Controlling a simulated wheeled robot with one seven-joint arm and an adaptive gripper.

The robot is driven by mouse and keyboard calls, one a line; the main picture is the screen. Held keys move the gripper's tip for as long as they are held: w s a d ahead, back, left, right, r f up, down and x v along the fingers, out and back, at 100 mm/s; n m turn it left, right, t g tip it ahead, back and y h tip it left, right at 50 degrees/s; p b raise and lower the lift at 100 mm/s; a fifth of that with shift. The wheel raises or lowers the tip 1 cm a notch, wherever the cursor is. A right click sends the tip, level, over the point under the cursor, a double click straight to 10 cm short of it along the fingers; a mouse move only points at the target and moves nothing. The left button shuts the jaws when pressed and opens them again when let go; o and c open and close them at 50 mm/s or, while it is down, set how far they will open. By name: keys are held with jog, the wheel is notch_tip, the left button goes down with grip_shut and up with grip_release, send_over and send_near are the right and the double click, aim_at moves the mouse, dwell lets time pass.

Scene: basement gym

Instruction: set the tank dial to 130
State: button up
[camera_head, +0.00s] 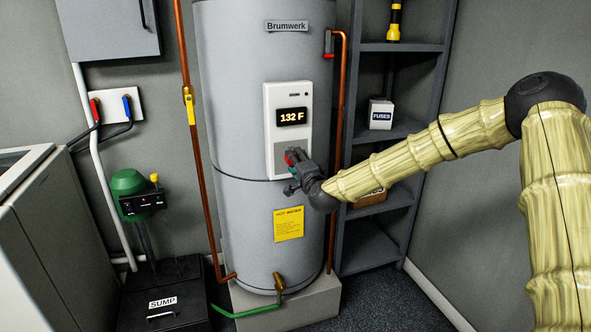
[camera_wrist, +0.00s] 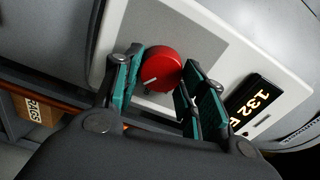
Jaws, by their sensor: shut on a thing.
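The tank (camera_head: 236,95) is a tall grey cylinder labelled Brumwerk. Its white control panel (camera_head: 272,100) has a lit display (camera_head: 292,117) reading 132 F, which also shows tilted in the wrist view (camera_wrist: 257,104). Below the display is the red dial (camera_wrist: 158,70), with a pale pointer mark on its face. In the head view my gripper (camera_head: 295,168) is at the lower part of the panel and mostly covers the dial. In the wrist view the teal-padded fingers of my gripper (camera_wrist: 160,80) sit on either side of the dial, shut on it.
Copper pipes run beside the tank, one with a yellow valve handle (camera_head: 189,105). A grey shelf (camera_head: 405,47) with a FUSES box (camera_head: 380,114) stands at the right. A black SUMP box (camera_head: 160,290) with a green pump (camera_head: 128,184) is at lower left. Dark floor (camera_head: 385,305) is clear at lower right.

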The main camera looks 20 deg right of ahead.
jog(key=shift+d+f+m+b, duration=0.15)
jog(key=shift+m+b, duration=0.45)
jog(key=shift+m, duration=0.3)
jog(key=o, duration=1)
jog(key=shift+o, duration=0.2)
jog(key=shift+s, duration=0.1)
jog(key=s, duration=1.1)
jog(key=shift+s+d, duration=0.15)
jog(key=shift+s, duration=0.25)
